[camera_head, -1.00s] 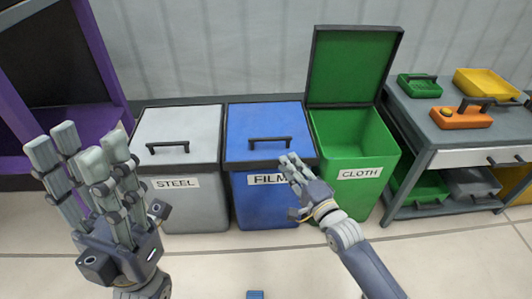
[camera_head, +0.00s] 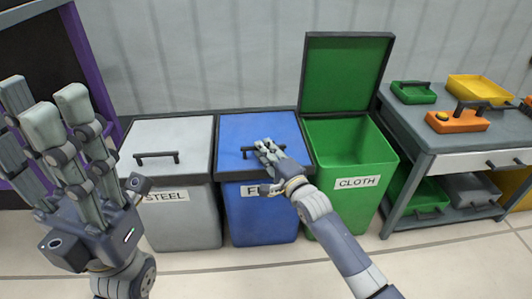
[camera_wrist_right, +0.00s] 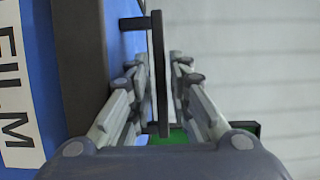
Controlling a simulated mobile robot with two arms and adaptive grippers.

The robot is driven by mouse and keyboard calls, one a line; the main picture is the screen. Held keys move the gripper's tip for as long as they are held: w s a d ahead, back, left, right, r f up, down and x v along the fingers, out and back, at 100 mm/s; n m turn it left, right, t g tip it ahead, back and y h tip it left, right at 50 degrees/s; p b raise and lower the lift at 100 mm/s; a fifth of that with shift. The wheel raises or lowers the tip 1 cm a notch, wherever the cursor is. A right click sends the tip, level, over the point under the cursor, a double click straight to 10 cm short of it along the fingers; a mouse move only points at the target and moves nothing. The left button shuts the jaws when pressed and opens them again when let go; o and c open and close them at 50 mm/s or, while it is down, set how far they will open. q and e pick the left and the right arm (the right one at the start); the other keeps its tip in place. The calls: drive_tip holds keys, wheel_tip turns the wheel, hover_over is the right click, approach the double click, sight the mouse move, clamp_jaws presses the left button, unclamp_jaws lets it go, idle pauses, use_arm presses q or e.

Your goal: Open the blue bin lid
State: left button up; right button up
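The blue bin (camera_head: 258,222), labelled FILM, stands in the middle with its blue lid (camera_head: 238,127) shut. A dark bar handle (camera_head: 247,154) runs across the lid, its right part hidden behind my right gripper (camera_head: 266,145). In the right wrist view the handle (camera_wrist_right: 158,75) lies between the fingers of my right gripper (camera_wrist_right: 160,90), with a gap on each side. That gripper is open and does not appear to squeeze the bar. My left gripper (camera_head: 45,105) is open and empty, fingers pointing up, at the left.
A grey STEEL bin (camera_head: 182,222) with its lid shut stands left of the blue bin. A green CLOTH bin (camera_head: 345,205) with its lid (camera_head: 347,72) raised stands right. A grey cart (camera_head: 440,140) with trays is farther right. The floor in front is clear.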

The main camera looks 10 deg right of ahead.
drive_tip(key=shift+c, duration=0.3)
clamp_jaws()
drive_tip(key=shift+r+p, duration=0.25)
drive_tip(key=shift+p, duration=0.1)
